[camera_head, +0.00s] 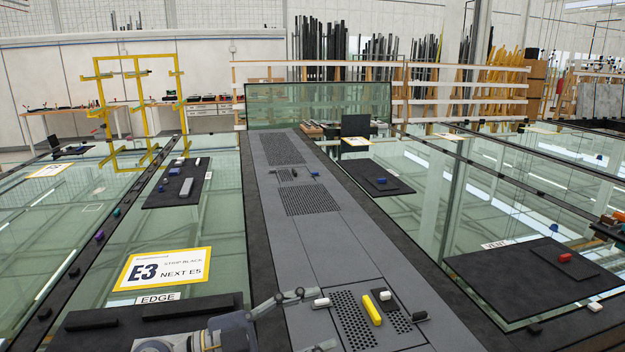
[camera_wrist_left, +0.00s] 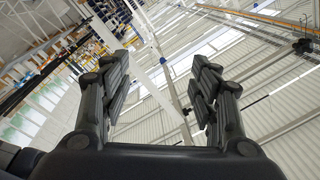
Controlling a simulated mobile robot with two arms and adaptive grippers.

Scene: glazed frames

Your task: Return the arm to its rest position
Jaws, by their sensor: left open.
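My left arm (camera_head: 205,338) comes in low at the left of the head view, over the front edge of the dark mat area. Its gripper (camera_head: 318,318) points right, above the near end of the grey central strip. In the left wrist view the gripper (camera_wrist_left: 160,75) shows both fingers spread wide apart with nothing between them. That view looks up past the fingers at the roof beams and wall. My right gripper shows in neither view.
A yellow bar (camera_head: 372,310) and small white and black blocks lie on the grey strip (camera_head: 315,250) near the gripper. An E3 sign (camera_head: 163,269) lies on glass at left. A black mat (camera_head: 520,275) with a red block (camera_head: 565,257) is at right.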

